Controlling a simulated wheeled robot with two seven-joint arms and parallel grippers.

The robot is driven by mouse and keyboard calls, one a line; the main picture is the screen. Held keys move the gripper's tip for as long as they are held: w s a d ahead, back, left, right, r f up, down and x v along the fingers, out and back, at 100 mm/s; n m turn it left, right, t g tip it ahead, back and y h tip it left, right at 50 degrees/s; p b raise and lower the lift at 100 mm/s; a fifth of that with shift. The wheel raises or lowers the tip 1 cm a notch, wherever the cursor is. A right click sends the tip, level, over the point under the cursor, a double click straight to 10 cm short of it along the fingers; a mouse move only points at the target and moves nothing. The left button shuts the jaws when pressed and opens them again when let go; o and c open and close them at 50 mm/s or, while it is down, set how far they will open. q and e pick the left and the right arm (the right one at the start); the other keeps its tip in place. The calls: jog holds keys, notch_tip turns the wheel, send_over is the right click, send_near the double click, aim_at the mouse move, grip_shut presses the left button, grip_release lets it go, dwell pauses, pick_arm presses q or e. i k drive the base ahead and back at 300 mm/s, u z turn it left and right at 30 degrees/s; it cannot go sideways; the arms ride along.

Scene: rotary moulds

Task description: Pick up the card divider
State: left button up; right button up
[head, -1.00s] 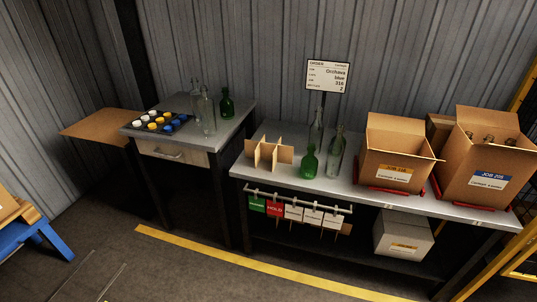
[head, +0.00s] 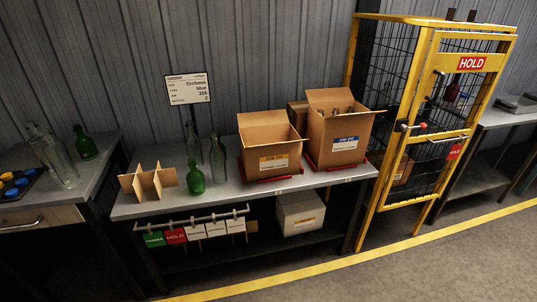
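The card divider (head: 149,182) is a brown cardboard grid of crossed panels. It stands upright at the left end of the grey workbench (head: 226,194), in the head view. A green bottle (head: 195,178) stands just to its right, with clear bottles behind. Nothing holds the divider. Neither of my grippers shows in the head view.
A yellow cage (head: 420,120) marked HOLD is to the right. A sign (head: 188,90) stands behind the bottles. Floor in front is clear.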

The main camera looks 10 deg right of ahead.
aim_at(139, 182)
jog(key=u, duration=0.15)
jog(key=k, duration=0.35)
jog(key=z, duration=0.9)
jog(key=i, duration=0.95)
jog(key=u, duration=0.55)
jog(key=i, duration=1.05)
jog(key=u, duration=0.85)
